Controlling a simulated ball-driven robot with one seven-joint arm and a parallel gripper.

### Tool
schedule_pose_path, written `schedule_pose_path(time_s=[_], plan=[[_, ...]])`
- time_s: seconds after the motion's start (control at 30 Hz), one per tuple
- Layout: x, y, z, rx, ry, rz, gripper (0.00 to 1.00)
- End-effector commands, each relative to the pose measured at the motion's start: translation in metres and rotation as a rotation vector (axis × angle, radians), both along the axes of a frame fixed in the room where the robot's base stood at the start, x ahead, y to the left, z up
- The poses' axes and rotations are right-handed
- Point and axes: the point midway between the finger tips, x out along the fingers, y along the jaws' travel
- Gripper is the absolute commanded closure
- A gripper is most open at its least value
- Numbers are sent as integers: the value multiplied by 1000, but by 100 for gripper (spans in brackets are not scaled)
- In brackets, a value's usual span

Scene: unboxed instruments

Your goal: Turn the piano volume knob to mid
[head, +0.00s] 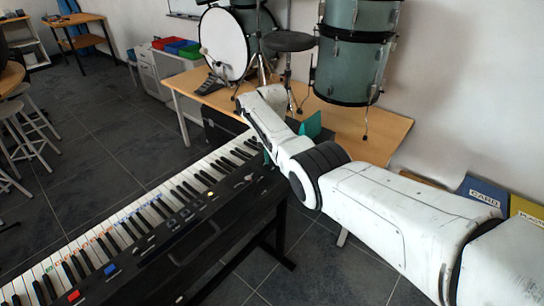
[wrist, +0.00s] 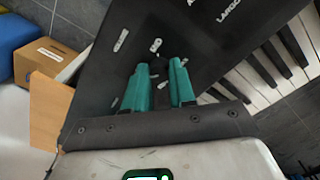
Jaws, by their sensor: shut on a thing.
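The piano (head: 232,203) is a long dark keyboard running from the lower left toward the centre of the head view. Its black panel (wrist: 108,75) fills much of the wrist view. My gripper (wrist: 160,70) is low over the panel, its two teal fingers close together with the tips around a small dark knob (wrist: 156,70). White marks ring the knob on the panel. The knob is mostly hidden between the fingers, and I cannot read its setting. In the head view my arm covers the knob, and only bits of teal finger show at the piano's far end.
A wooden table (head: 386,137) with a drum kit (head: 347,70) stands just behind the piano's far end. Red, blue and yellow buttons lie along the panel. In the wrist view a cardboard box (wrist: 45,62) sits at the left. Open floor lies left of the piano.

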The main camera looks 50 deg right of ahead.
Motion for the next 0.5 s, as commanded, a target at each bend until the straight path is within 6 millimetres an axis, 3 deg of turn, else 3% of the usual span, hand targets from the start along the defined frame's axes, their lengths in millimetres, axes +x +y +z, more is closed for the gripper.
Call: schedule_pose_path(time_s=[0.5], plan=[[1, 0, 1, 0, -3, -487, 100]])
